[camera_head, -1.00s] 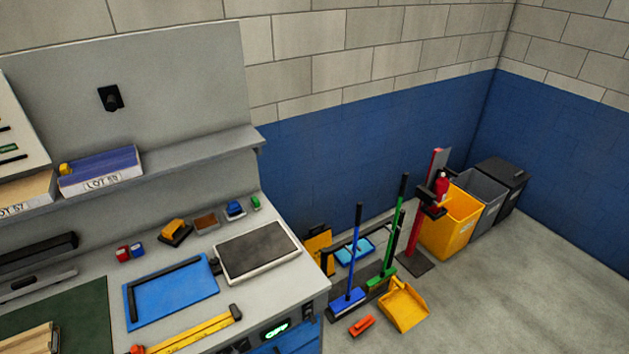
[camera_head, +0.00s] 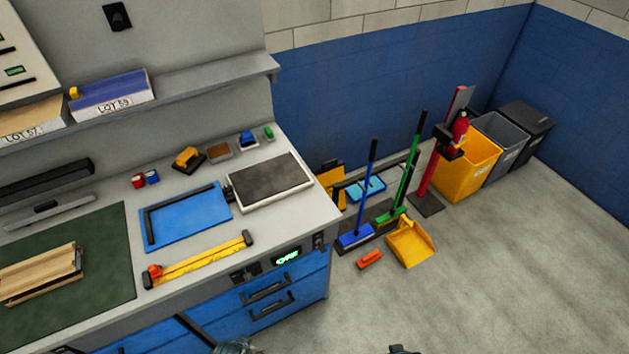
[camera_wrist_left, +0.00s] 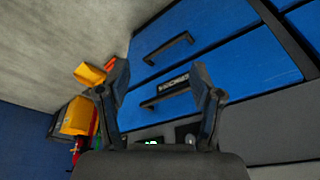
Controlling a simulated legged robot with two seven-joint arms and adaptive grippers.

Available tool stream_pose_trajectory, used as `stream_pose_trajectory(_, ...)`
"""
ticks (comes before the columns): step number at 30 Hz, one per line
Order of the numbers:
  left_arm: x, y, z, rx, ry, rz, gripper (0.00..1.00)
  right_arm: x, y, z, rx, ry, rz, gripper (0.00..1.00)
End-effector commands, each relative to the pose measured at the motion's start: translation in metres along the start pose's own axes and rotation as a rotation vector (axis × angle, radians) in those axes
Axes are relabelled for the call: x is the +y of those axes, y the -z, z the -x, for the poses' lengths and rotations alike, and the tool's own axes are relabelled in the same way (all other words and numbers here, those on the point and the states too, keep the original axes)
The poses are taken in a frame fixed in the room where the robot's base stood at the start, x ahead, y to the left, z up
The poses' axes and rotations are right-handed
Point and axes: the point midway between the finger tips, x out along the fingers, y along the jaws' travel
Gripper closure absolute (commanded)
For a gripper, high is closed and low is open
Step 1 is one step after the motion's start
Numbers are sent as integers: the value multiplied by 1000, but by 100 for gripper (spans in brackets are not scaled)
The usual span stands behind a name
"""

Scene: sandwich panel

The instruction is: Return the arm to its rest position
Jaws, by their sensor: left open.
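My left gripper (camera_wrist_left: 160,82) shows in the left wrist view with its two dark fingers spread apart and nothing between them. Behind the fingers are the blue drawer fronts (camera_wrist_left: 240,62) of the workbench, and the view is strongly tilted. In the head view only small dark parts show at the bottom edge, and I cannot tell a gripper's fingers there. My right gripper cannot be made out in either view.
The workbench (camera_head: 215,248) holds a blue tray (camera_head: 190,222), a yellow bar clamp (camera_head: 200,262), a dark-topped plate (camera_head: 268,180) and wooden panels (camera_head: 40,272) on a green mat (camera_head: 112,236). Brooms, a yellow dustpan (camera_head: 410,243) and bins stand right. Floor at lower right is clear.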

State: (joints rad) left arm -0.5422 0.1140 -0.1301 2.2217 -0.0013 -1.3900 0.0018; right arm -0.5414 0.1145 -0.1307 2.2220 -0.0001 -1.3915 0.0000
Motion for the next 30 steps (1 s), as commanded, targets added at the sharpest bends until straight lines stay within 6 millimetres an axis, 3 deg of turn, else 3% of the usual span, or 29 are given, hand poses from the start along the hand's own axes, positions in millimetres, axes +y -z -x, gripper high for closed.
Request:
stream_pose_trajectory(1,1,-6,-22,-11,-2,-1,34,-1,-6,-22,-11,2,1,47)
stream_pose_trajectory(5,4,-24,-76,-32,-6,-5,34,-4,-24,-76,-32,5,3,47)
stream_pose_trajectory(8,7,-46,-130,-55,-9,-8,34,-7,-46,-130,-55,9,6,47)
stream_pose_trajectory(12,11,-93,-212,-92,-15,-13,34,-11,-93,-212,-91,14,11,47)
stream_pose_trajectory(15,14,-124,-251,-111,-18,-17,34,-14,-124,-251,-111,17,14,47)
stream_pose_trajectory(20,16,-149,-278,-124,-20,-20,34,-16,-149,-278,-124,19,17,47)
stream_pose_trajectory(30,16,-151,-279,-125,-21,-20,34,-16,-151,-279,-124,20,17,47)
